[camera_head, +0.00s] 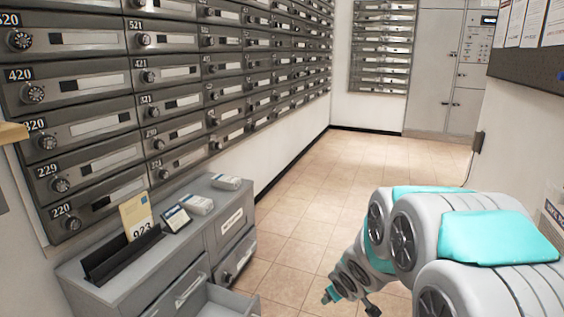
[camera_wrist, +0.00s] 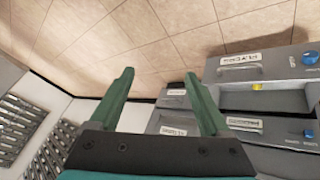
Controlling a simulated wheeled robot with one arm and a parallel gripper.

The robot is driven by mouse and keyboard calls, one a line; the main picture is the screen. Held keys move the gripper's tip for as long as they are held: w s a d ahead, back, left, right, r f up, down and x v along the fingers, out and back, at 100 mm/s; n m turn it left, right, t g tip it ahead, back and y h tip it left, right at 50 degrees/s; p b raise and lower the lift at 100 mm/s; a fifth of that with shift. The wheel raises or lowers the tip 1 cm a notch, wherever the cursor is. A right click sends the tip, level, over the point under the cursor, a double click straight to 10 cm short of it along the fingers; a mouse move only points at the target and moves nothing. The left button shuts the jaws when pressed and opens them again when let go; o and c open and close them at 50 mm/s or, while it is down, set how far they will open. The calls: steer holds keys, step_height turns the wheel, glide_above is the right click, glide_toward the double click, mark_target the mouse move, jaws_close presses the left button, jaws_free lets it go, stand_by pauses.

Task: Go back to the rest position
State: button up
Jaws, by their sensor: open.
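My gripper (camera_wrist: 158,100) shows in the wrist view as two green fingers set well apart, with nothing between them. It is open above the tiled floor, beside the grey cabinet (camera_wrist: 287,62). In the head view my arm comes in from the lower right, and the gripper end (camera_head: 330,293) hangs low, to the right of the cabinet (camera_head: 213,232). The fingers are small and hard to make out there.
A wall of grey mailboxes (camera_head: 160,75) runs along the left. A lower cabinet drawer (camera_head: 228,303) stands open. An envelope (camera_head: 136,214) marked 923 stands in a black holder. The tiled floor (camera_head: 345,170) beyond is clear. A notice board (camera_head: 535,60) hangs at right.

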steer(key=s+d+r+m+g+h+p, duration=0.1)
steer(key=s+d+r+m+g, duration=0.2)
steer(key=s, duration=0.4)
steer(key=s+d+r+m+h+p, duration=0.1)
steer(key=s+d+r+p, duration=0.15)
steer(key=s+r, duration=0.4)
steer(key=s+a+r+m+g+y+p, duration=0.1)
steer(key=s+a+r+g, duration=0.1)
steer(key=s, duration=1)
steer(key=s+a+r+m+g+p, duration=0.1)
steer(key=s+a+r+g, duration=0.1)
steer(key=s, duration=1)
steer(key=shift+s+a+r+m+g+y, duration=0.2)
steer(key=shift+a+r+m+g+y, duration=0.2)
steer(key=shift+r+g, duration=0.45)
steer(key=shift+c, duration=0.2)
